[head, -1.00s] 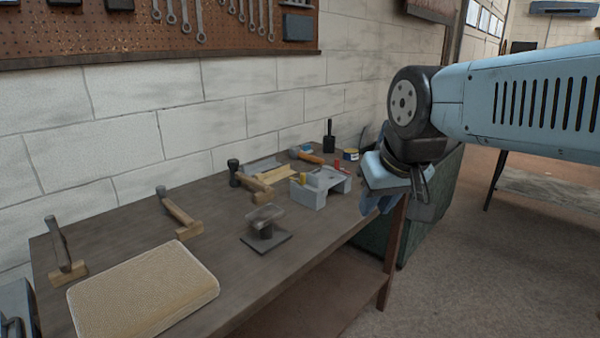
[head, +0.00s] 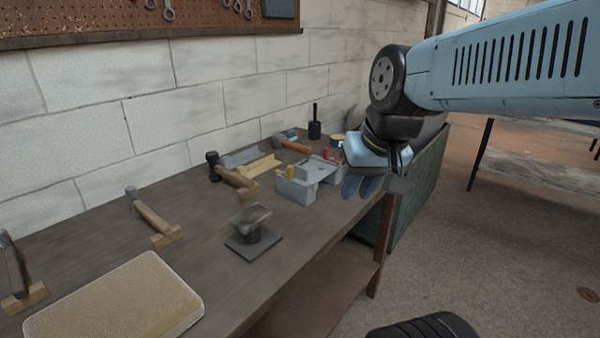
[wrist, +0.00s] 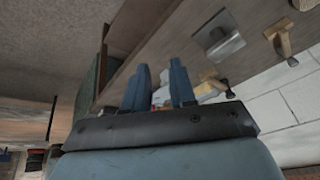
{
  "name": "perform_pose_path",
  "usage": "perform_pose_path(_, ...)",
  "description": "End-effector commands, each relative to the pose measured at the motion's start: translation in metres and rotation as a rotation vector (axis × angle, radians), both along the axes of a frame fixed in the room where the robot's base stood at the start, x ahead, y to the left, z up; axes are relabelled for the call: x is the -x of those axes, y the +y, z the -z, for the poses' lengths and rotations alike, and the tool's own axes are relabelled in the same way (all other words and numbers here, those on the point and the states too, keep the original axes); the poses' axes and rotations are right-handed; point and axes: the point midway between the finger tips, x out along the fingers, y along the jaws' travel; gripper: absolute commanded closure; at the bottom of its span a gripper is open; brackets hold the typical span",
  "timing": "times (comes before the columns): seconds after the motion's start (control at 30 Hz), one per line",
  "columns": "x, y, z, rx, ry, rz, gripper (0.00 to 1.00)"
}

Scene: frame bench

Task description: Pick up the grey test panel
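A flat grey sheet (head: 242,157) lies on the bench beside a pale wooden piece and looks most like the test panel. A light grey block-shaped fixture (head: 297,188) with a grey top piece (head: 318,168) stands nearer the bench's right end, so I cannot be sure which is the panel. My gripper (head: 362,188) hangs at the bench's right end, just right of the fixture, fingers pointing down. In the wrist view my gripper (wrist: 158,86) has its blue fingers apart with nothing seen held between them. The fixture is mostly hidden behind the fingers there.
Hammers on wooden blocks (head: 152,215), a tan pad (head: 115,300), a mallet (head: 295,145) and a black-handled item (head: 314,125) also occupy the bench (head: 205,255). The block wall (head: 160,120) rises behind.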

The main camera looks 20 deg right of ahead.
Motion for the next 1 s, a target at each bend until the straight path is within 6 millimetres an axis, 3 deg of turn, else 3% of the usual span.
perform_pose_path(0.3, -0.029, 0.036, 0.051, -0.378, 0.308, 0.245, 0.74)
perform_pose_path(0.6, -0.072, 0.058, 0.078, -0.786, 0.544, 0.517, 0.74)
perform_pose_path(0.83, -0.118, 0.056, 0.091, -1.125, 0.676, 0.739, 0.74)
perform_pose_path(1.0, -0.156, 0.038, 0.100, -1.388, 0.738, 0.908, 0.74)
